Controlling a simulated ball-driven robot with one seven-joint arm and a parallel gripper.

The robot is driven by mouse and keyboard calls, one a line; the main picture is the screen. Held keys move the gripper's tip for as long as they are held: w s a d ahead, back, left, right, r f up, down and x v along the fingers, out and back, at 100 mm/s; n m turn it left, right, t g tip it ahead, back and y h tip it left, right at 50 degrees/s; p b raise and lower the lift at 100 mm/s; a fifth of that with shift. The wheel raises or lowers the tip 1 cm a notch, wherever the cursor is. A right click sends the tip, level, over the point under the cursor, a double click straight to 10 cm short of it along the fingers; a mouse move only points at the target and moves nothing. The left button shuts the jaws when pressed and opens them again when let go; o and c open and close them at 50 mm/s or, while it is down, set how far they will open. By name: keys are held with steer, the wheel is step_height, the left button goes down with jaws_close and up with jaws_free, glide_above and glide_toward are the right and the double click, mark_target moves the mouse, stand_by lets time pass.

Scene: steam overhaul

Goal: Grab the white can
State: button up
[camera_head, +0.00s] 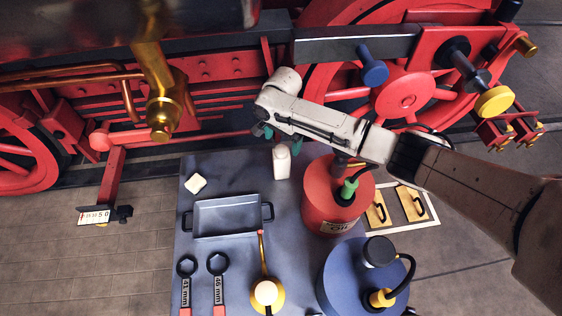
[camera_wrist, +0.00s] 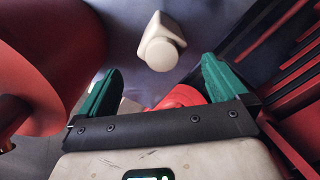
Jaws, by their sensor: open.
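The white can (camera_head: 281,163) stands upright near the back edge of the blue-grey table, between the tray and the red oil can. In the wrist view the white can (camera_wrist: 162,44) shows its round cap, beyond the fingertips and roughly in line with the gap between them. My gripper (camera_head: 263,131) is close behind and above the can in the head view, its green fingers partly hidden by my arm. In the wrist view my gripper (camera_wrist: 158,75) has its green fingers spread apart, with nothing held between them.
The red oil can (camera_head: 322,207) stands close to the right, under my arm. A blue can (camera_head: 345,280) is in front of it. A tray (camera_head: 228,235), a white block (camera_head: 195,184) and wrenches (camera_head: 217,275) lie to the left. The red locomotive (camera_head: 225,75) rises behind the table.

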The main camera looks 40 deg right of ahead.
mark_target(281, 149)
steer(key=shift+w+a+f+b, duration=0.1)
steer(key=shift+f+b, duration=0.6)
steer(key=shift+f, duration=2.8)
steer(key=shift+c, duration=0.2)
steer(key=c, duration=1.6)
steer(key=shift+o, duration=0.2)
steer(key=shift+r, duration=0.1)
